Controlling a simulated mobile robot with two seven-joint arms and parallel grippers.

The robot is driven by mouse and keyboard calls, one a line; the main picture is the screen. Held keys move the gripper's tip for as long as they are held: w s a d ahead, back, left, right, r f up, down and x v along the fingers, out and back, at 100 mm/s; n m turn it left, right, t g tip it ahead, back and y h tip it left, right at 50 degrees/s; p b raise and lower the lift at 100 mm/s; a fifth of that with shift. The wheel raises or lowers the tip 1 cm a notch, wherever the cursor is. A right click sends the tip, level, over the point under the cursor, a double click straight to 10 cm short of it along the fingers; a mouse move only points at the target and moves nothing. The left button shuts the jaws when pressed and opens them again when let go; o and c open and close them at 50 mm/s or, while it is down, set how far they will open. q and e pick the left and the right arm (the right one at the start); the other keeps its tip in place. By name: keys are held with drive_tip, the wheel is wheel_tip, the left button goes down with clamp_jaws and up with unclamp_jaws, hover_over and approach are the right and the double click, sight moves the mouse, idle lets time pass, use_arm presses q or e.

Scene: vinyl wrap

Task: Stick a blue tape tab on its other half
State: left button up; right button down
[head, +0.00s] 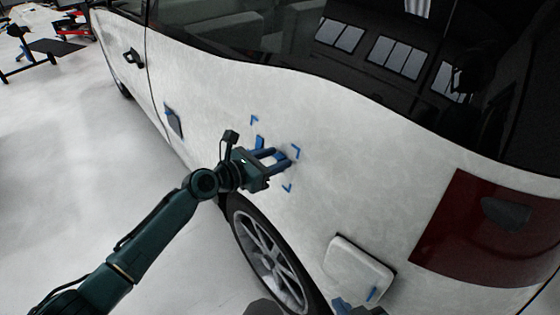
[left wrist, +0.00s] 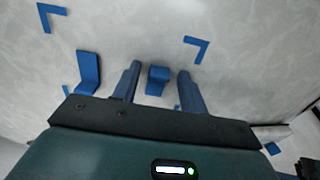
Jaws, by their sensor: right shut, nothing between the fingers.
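My left gripper (head: 280,158) is at the white car's side panel (head: 330,120), above the rear wheel. In the left wrist view its two blue fingers (left wrist: 158,86) are apart, one on each side of a small blue tape tab (left wrist: 158,76). Gaps show between the tab and both fingers. A second, bent blue tab (left wrist: 88,72) is on the panel left of the fingers; it also shows in the head view (head: 259,142). My right gripper (head: 344,304) shows only at the bottom edge, mostly cut off; it is shut and empty.
A dark piece (head: 174,122) is on the panel at left.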

use_arm(q)
drive_tip(key=v, duration=1.3)
drive_tip(key=s+a+f+m+y, duration=0.3)
drive_tip(key=s+f+m, duration=0.6)
drive_tip(key=m, duration=0.5)
drive_tip(key=s+a+f+m+t+y, duration=0.1)
drive_tip(key=s+a+f+m+y, duration=0.2)
drive_tip(key=s+f+m+y, duration=0.3)
drive_tip(key=shift+s+f+m+p, duration=0.45)
drive_tip(key=shift+s+f+m, duration=1.55)
drive_tip(key=shift+s+m, duration=1.75)
drive_tip(key=shift+w+a+m, duration=0.1)
drive_tip(key=shift+w+m, duration=0.35)
